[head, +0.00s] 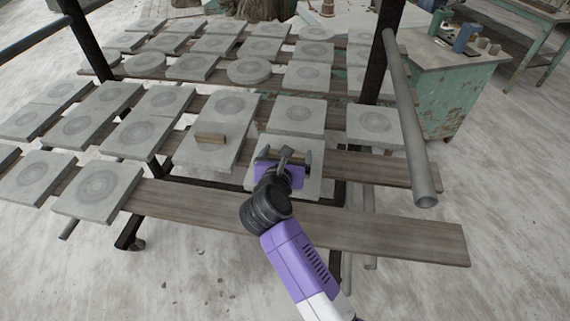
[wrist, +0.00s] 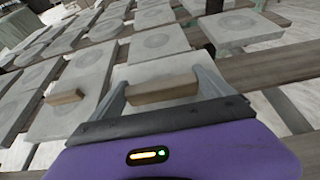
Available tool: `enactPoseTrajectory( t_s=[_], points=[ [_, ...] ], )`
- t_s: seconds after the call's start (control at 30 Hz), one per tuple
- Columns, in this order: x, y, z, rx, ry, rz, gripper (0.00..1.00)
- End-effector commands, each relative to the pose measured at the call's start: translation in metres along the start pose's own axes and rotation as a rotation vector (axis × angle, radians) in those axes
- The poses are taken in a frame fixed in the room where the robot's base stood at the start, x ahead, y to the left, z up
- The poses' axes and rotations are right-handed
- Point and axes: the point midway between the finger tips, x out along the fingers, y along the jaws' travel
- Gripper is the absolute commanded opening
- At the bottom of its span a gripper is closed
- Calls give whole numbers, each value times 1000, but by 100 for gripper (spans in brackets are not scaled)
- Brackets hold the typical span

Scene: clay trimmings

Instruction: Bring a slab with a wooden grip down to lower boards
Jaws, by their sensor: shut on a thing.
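My gripper (head: 284,160) is shut on the wooden grip (wrist: 163,91) of a grey square slab (head: 311,183). In the head view my gripper and wrist hide most of this slab. I cannot tell whether it rests on the boards or hangs just above them. A second slab with a wooden grip (head: 211,138) lies to the left on the upper boards; it also shows in the wrist view (wrist: 64,97). The lower boards (head: 330,228) run in front, bare to the right, with slabs (head: 97,190) on their left part.
Many plain slabs (head: 297,115) lie in rows on the rack behind. A dark post (head: 383,50) and a grey pipe (head: 410,120) stand at the right. A green cabinet (head: 452,100) is beyond them. The right part of the front board is free.

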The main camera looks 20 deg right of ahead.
Motion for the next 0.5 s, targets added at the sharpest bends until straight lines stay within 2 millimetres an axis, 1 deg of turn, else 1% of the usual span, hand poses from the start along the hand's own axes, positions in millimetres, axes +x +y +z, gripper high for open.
enactPoseTrajectory(
  t_s=[0.03, 0.5],
  points=[
    [5, 0, 3, 4, -6, 1, 18],
    [48, 1, 14, 4, -6, 1, 18]
  ],
)
